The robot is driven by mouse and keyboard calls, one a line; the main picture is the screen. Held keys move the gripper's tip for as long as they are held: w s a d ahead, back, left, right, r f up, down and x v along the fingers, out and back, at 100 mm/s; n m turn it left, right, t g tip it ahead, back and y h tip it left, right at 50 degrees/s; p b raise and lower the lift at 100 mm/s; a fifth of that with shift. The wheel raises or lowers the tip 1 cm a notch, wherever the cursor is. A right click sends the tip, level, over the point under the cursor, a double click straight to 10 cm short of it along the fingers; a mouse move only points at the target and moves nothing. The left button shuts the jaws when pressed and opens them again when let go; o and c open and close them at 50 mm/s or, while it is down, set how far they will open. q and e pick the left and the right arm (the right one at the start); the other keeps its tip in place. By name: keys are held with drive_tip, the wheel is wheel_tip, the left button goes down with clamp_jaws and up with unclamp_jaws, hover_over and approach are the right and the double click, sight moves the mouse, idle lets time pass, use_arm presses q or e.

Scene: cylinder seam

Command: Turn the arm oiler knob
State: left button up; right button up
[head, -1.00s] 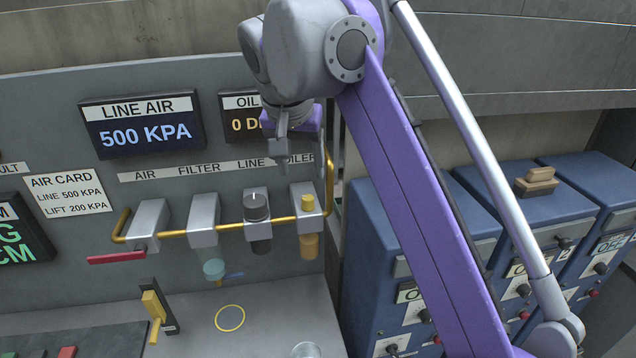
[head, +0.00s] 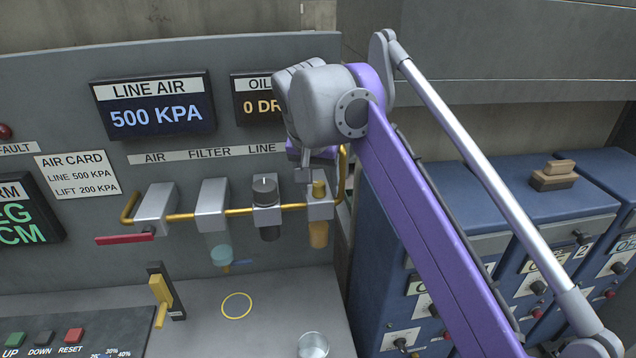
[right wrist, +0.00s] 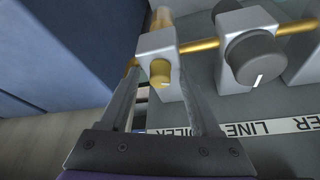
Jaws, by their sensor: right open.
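The oiler's gold knob (head: 319,188) sits on top of a grey block at the right end of the brass air line, with an amber bowl (head: 318,233) below. It also shows in the right wrist view (right wrist: 160,73). My right gripper (head: 311,172) is open and empty, just above the knob in the head view. In the right wrist view its two fingers (right wrist: 158,84) lie on either side of the knob, with gaps showing. I cannot tell whether the tips reach down around it. My wrist hides part of the oiler label and display. My left gripper is out of view.
A dark regulator knob (head: 265,188) stands close left of the oiler. A brass pipe (head: 342,175) rises close to its right. The display (head: 156,103) reads LINE AIR 500 KPA. A red lever (head: 125,239) is at left. Blue cabinets (head: 500,195) stand right.

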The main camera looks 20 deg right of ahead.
clamp_jaws()
idle(0.3)
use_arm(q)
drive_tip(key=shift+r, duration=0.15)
use_arm(e)
drive_tip(key=shift+w+a+r+m+g+h+p, duration=0.1)
drive_tip(key=shift+r+m+g+h+p, duration=0.15)
drive_tip(key=shift+m+p, duration=0.7)
drive_tip(key=m+g+p, duration=0.1)
drive_tip(key=m, duration=0.2)
drive_tip(key=shift+w+h, duration=0.1)
drive_tip(key=shift+h, duration=0.15)
drive_tip(key=shift+f+m+g+h, duration=0.2)
drive_tip(key=shift+m+g+h, duration=0.15)
drive_tip(key=shift+m, duration=0.7)
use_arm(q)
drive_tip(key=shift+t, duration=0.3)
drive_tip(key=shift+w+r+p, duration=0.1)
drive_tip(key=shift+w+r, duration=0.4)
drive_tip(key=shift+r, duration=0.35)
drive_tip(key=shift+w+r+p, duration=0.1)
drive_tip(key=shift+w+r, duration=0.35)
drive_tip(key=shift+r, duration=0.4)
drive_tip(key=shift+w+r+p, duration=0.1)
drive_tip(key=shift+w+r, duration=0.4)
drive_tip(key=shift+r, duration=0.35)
use_arm(e)
drive_tip(key=shift+m+g, duration=0.3)
drive_tip(key=shift+m, duration=0.6)
